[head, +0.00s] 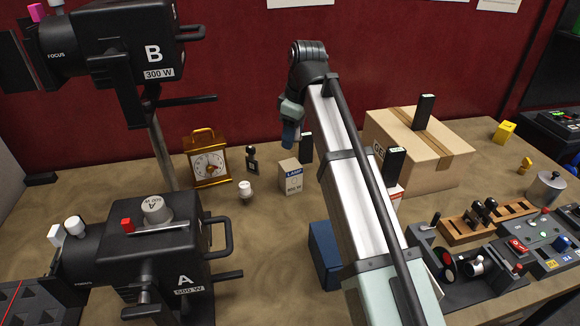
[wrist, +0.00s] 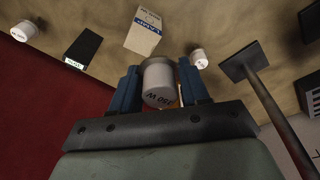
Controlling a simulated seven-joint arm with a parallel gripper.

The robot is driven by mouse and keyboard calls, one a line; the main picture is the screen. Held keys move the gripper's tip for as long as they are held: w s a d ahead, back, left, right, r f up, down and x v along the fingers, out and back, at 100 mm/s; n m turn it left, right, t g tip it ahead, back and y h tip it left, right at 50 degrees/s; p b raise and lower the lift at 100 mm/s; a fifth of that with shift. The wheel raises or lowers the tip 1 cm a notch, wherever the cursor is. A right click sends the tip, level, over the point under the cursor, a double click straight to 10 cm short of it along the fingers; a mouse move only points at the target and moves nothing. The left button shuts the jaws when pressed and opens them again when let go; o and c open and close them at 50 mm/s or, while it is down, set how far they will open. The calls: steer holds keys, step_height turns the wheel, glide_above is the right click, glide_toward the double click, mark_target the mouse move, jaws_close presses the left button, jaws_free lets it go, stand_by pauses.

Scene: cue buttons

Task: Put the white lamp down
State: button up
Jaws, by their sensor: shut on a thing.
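A white lamp (wrist: 158,88) with dark writing on its end sits between the blue fingers of my gripper (wrist: 159,68) in the wrist view. The gripper is shut on it. In the head view my gripper (head: 290,132) is above the back of the table, near the lamp box; the held lamp is hidden there. Another white lamp (head: 245,190) stands on the table left of the lamp box; it also shows in the wrist view (wrist: 198,58). A further white lamp (wrist: 22,30) stands at the left of the wrist view.
The lamp box (head: 290,178) and a dark box (head: 306,147) stand below my gripper. A brass clock (head: 208,160) and a small black stand (head: 252,160) are to the left. Spotlight A (head: 150,250) fills the front left. A cardboard carton (head: 440,165) is right of my arm.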

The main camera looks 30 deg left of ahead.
steer(key=w+a+r, duration=0.3)
steer(key=w, duration=0.1)
steer(key=m, duration=0.2)
glide_above(289, 164)
steer(key=shift+d+f, duration=0.1)
steer(key=shift+f, duration=5.05)
steer(key=shift+f, duration=0.1)
steer(key=o, duration=1.1)
steer(key=shift+c, duration=0.2)
step_height(289, 164, up, 12)
steer(key=d, duration=0.1)
steer(key=shift+d, duration=0.4)
